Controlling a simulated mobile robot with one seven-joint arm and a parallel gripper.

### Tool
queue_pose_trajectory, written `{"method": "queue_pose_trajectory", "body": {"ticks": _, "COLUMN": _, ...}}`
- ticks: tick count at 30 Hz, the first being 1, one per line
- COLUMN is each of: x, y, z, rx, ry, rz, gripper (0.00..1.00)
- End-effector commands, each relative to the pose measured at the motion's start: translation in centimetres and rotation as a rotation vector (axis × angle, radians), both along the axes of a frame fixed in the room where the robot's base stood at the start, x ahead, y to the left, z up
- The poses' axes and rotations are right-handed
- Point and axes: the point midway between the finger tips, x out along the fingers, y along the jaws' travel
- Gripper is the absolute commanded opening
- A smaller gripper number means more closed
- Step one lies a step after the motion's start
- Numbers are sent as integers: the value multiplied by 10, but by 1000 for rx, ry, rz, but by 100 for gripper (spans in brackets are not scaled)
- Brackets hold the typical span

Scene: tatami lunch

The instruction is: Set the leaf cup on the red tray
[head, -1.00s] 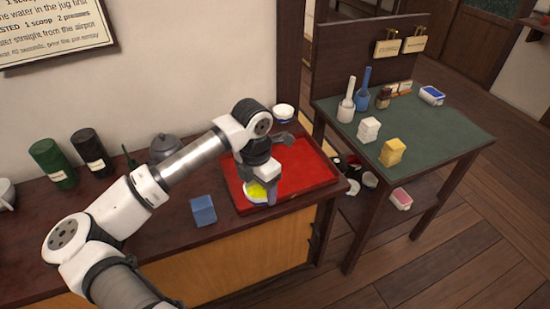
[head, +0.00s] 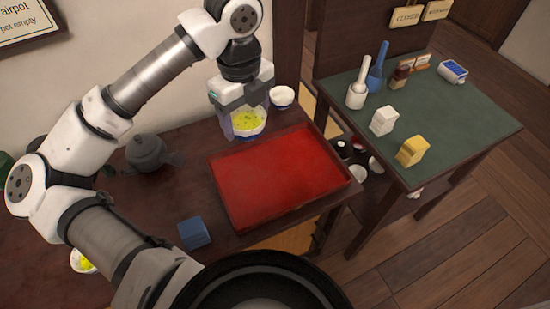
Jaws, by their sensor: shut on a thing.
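My gripper (head: 243,103) points down and is shut on a white cup with speckled yellow-green contents, which looks like the leaf cup (head: 246,123). The fingers hide part of its side. The cup is at the back left edge of the red tray (head: 280,175); I cannot tell whether it touches anything below. The tray lies on the dark counter and its visible floor is bare.
A white bowl (head: 282,97) stands behind the tray. A grey teapot (head: 148,152) and a blue block (head: 194,233) are left of it. Another yellow-filled cup (head: 83,262) is partly hidden by my arm. A green-topped table (head: 440,120) with small items stands right.

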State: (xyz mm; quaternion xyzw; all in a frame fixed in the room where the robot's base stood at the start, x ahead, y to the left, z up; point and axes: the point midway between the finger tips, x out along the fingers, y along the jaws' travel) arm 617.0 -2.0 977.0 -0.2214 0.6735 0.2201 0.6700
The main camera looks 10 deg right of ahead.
Motion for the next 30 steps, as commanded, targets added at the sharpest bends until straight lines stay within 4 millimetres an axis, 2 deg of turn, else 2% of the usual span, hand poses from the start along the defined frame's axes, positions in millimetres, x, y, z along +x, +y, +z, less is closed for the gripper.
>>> {"method": "queue_pose_trajectory", "body": {"ticks": 4, "x": -3, "y": 1, "z": 3, "rx": 4, "ry": -2, "rz": 62, "gripper": 42}}
{"method": "queue_pose_trajectory", "body": {"ticks": 7, "x": -4, "y": 1, "z": -8, "rx": 4, "ry": 2, "rz": 74, "gripper": 42}}
{"method": "queue_pose_trajectory", "body": {"ticks": 21, "x": -5, "y": 1, "z": -122, "rx": 2, "ry": 3, "rz": 74, "gripper": 42}}
{"method": "queue_pose_trajectory", "body": {"ticks": 25, "x": -4, "y": 1, "z": -145, "rx": 3, "ry": 1, "rz": 73, "gripper": 42}}
{"method": "queue_pose_trajectory", "body": {"ticks": 30, "x": -4, "y": 1, "z": -158, "rx": 4, "ry": -1, "rz": 73, "gripper": 42}}
